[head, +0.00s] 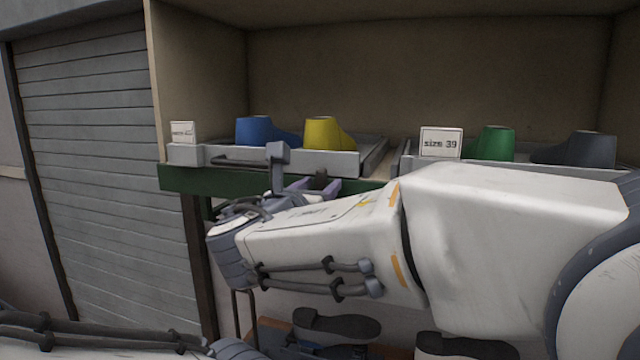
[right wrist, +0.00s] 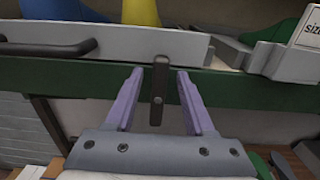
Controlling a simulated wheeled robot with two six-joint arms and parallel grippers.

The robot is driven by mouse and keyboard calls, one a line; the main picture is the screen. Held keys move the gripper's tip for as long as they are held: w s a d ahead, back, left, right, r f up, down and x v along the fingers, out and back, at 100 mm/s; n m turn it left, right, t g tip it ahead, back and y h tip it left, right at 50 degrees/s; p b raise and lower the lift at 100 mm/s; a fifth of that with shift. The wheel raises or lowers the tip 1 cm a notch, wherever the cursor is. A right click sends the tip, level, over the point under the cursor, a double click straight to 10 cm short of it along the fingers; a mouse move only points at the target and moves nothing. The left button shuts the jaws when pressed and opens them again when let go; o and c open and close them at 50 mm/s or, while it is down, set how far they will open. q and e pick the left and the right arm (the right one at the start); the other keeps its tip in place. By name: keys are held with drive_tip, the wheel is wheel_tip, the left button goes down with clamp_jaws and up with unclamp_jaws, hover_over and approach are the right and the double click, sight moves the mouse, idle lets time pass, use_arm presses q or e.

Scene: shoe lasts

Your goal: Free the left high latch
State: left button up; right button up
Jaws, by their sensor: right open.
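The left high latch (right wrist: 157,90) is a dark upright bar with a round pin, on the green shelf edge at the front of the left tray. Its upper end overlaps the tray's grey front. In the head view it shows as a small dark piece (head: 320,179). My right gripper (right wrist: 159,74) is open, with one purple finger on each side of the latch and a gap on both sides. In the head view the right gripper (head: 314,187) is partly hidden behind my right forearm. My left arm shows at the bottom left, but its gripper is out of view.
The left tray (head: 330,163) holds a blue last (head: 262,131) and a yellow last (head: 324,132), with a dark handle (right wrist: 48,47) on its front. The right tray (head: 480,169), labelled size 39, holds green (head: 495,143) and dark grey lasts. Shoes lie below the shelf.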

clamp_jaws()
drive_tip(key=shift+d+f+m+b, duration=0.15)
drive_tip(key=shift+m+b, duration=0.25)
drive_tip(key=shift+b, duration=0.5)
drive_tip(key=shift+s+d+f+m+b, duration=0.15)
drive_tip(key=shift+d+f+m+b, duration=0.3)
drive_tip(key=shift+m+b, duration=2.9)
drive_tip(key=shift+s+d+f+m+b, duration=0.1)
drive_tip(key=shift+d+f+m+b, duration=0.25)
drive_tip(key=shift+m+b, duration=3)
drive_tip(key=shift+s+d+f+m+b, duration=0.15)
drive_tip(key=shift+d+f+m+b, duration=0.3)
drive_tip(key=shift+m+b, duration=2.9)
drive_tip(key=n+b, duration=0.2)
drive_tip(key=b, duration=0.1)
drive_tip(key=shift+a+n, duration=0.1)
drive_tip(key=shift+n, duration=0.25)
unclamp_jaws()
